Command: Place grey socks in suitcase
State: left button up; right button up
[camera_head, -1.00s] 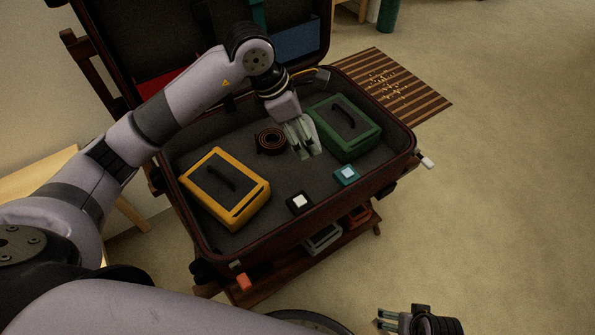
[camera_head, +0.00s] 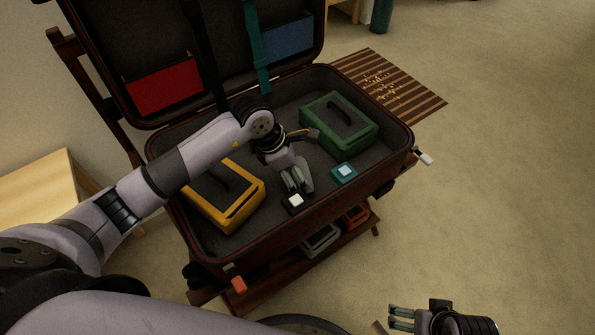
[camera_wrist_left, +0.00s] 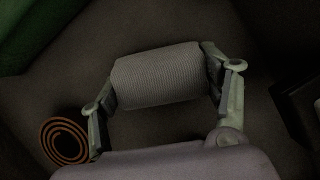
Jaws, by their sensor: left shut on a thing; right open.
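The open dark suitcase (camera_head: 222,263) stands on a wooden rack. My left gripper (camera_head: 297,184) is over its lower half, between the yellow case and the teal box. In the left wrist view, the left gripper (camera_wrist_left: 165,95) is shut on the grey socks (camera_wrist_left: 160,75), a ribbed grey roll held between both fingers. I cannot tell whether the socks touch the suitcase floor. My right gripper (camera_head: 401,318) is open and empty, outside the suitcase at the bottom of the head view.
The suitcase holds a yellow case (camera_head: 245,212), a green case (camera_head: 365,133), a teal box (camera_head: 344,174) and a small black-and-white box (camera_head: 294,203). A coiled brown belt (camera_wrist_left: 65,140) lies beside the left gripper. A striped mat (camera_head: 405,90) lies behind; floor at right is clear.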

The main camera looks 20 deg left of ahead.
pick_arm(q)
jog(key=shift+f, duration=0.1)
jog(key=o, duration=1.1)
pick_arm(e)
jog(key=shift+r, duration=0.25)
pick_arm(q)
jog(key=p+v, duration=0.2)
jog(key=v, duration=1)
pick_arm(e)
notch_tip(320, 180, down, 7)
jog(key=shift+w+f, duration=0.15)
jog(key=shift+w, duration=0.05)
jog(key=shift+a, duration=0.1)
